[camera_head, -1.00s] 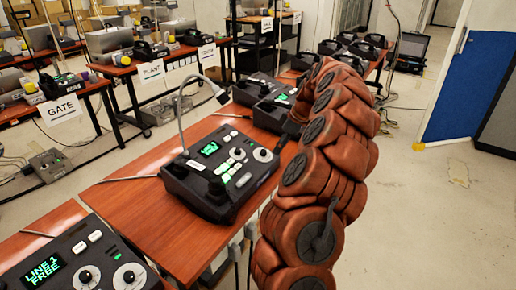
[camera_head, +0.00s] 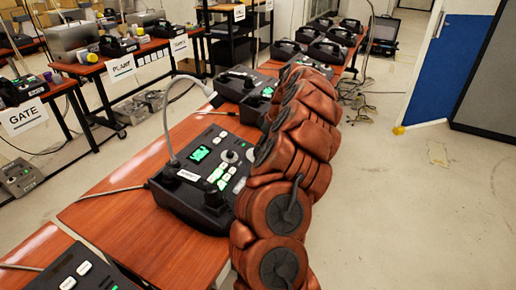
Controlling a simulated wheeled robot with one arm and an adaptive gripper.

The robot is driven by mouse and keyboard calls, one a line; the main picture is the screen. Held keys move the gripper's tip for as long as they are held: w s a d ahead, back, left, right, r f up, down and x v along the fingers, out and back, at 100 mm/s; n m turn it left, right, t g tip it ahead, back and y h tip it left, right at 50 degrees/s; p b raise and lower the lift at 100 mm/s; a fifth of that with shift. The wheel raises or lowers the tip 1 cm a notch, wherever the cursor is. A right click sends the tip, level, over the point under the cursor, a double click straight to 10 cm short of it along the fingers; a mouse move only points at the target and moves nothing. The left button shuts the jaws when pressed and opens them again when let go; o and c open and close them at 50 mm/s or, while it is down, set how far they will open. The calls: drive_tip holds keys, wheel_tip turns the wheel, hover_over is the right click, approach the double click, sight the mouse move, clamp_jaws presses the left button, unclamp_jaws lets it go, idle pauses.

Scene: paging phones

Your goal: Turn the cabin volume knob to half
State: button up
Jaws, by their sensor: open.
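A dark paging phone (camera_head: 190,205) with a gooseneck microphone (camera_head: 168,115) stands on the wooden table in the middle. Its sloped top carries a lit green display (camera_head: 200,154), several buttons, some lit green, and a round knob (camera_head: 232,157) with a pale dial. The labels are too small to read, so I cannot tell which knob is for cabin volume or its setting. My brown arm covers the phone's right side. My gripper does not show clearly; the far end of my arm hides it among the dark phones behind.
Another phone (camera_head: 75,277) is cut off at the lower left. More dark phones (camera_head: 240,82) sit farther along the table (camera_head: 120,225). Side desks with GATE (camera_head: 24,117) and PLANT signs stand at left. Open floor (camera_head: 420,220) lies at right, before a blue door panel (camera_head: 450,65).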

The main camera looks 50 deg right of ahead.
drive_tip(key=shift+x, duration=1.6)
drive_tip(key=shift+s, duration=0.1)
clamp_jaws()
